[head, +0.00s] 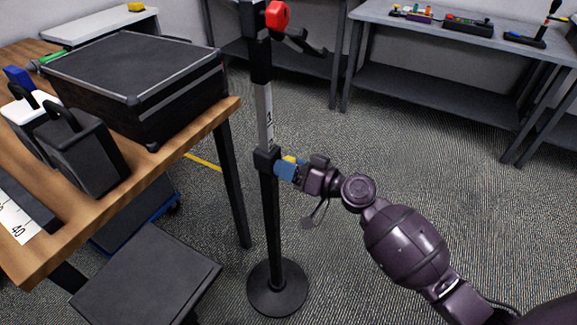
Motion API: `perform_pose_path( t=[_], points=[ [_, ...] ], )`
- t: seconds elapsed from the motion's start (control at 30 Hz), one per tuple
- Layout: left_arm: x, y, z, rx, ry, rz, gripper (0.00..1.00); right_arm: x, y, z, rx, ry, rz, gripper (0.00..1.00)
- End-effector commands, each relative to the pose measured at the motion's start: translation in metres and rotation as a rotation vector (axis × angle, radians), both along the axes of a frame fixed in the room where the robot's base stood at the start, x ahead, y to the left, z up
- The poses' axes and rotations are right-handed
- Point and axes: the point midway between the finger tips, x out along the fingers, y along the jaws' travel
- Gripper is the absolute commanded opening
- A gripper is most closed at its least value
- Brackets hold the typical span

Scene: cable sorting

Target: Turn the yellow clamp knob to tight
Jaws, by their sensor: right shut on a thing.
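A black stand (274,225) with a round base rises from the floor in the middle of the head view. A yellow clamp knob (290,159) shows as a small patch beside the black collar (266,158) on the stand's post. My right gripper (285,169), with blue fingers, reaches in from the right and is shut on the yellow knob, which its fingers mostly hide. The knob's turn angle cannot be made out. My left gripper is not in view.
A wooden table (225,108) at the left holds a black case (130,75) and dark boxes. A red knob (277,15) sits higher on the stand. A grey bench (440,35) with small devices stands at the back right. The carpet between is clear.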

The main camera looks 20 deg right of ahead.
Motion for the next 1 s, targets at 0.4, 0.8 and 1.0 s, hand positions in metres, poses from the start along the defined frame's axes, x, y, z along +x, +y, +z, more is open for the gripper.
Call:
perform_pose_path(
  t=[0.4,0.8,1.0],
  points=[
    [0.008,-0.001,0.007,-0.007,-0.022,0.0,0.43,0.0,0.0,0.002,0.314,0.243,0.0,0.2],
    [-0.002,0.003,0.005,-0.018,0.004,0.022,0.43,0.0,0.0,0.004,0.611,0.474,0.001,0.2],
    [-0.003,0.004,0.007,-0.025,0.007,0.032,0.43,0.0,0.0,0.005,0.743,0.577,0.0,0.2]
  ],
)
